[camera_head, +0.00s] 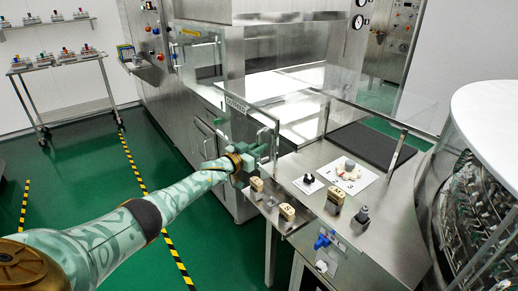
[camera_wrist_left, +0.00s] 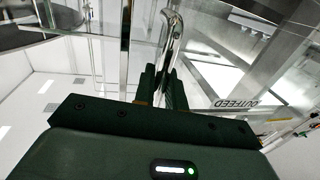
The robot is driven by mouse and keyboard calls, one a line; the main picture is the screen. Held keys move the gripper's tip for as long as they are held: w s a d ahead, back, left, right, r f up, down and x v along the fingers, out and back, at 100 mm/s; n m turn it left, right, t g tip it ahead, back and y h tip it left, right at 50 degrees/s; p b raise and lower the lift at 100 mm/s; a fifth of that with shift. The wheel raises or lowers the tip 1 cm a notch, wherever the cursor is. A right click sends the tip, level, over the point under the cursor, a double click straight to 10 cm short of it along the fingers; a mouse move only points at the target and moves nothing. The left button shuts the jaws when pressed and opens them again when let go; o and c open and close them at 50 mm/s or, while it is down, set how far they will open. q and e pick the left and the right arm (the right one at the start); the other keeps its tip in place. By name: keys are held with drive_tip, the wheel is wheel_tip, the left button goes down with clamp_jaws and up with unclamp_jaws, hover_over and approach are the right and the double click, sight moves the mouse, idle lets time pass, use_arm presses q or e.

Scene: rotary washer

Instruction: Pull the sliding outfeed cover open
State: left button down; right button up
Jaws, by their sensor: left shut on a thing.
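The outfeed cover is a clear panel (camera_head: 252,84) at the front of the steel machine, beside a strip labelled OUTFEED (camera_head: 237,104). The label also shows upside down in the left wrist view (camera_wrist_left: 245,103). My left gripper (camera_head: 250,160) reaches in from the lower left to the cover's near end. In the left wrist view, my left gripper (camera_wrist_left: 166,88) is shut on a bent metal handle (camera_wrist_left: 172,38), which stands between the two dark fingers. In the head view the gripper mostly hides the handle. My right gripper is in neither view.
A steel bench (camera_head: 310,212) with lettered blocks, a knob and a white numbered card (camera_head: 345,174) lies right of my gripper. A round clear-walled machine (camera_head: 480,190) stands at the far right. A wheeled cart (camera_head: 60,64) stands at the back left. Green floor is open at left.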

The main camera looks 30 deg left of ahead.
use_arm(q)
drive_tip(key=c, duration=1.5)
unclamp_jaws()
drive_tip(key=shift+c, duration=0.2)
drive_tip(key=s+a+p, duration=0.2)
drive_tip(key=s+p, duration=0.4)
drive_tip(key=s, duration=1)
drive_tip(key=shift+a, duration=0.25)
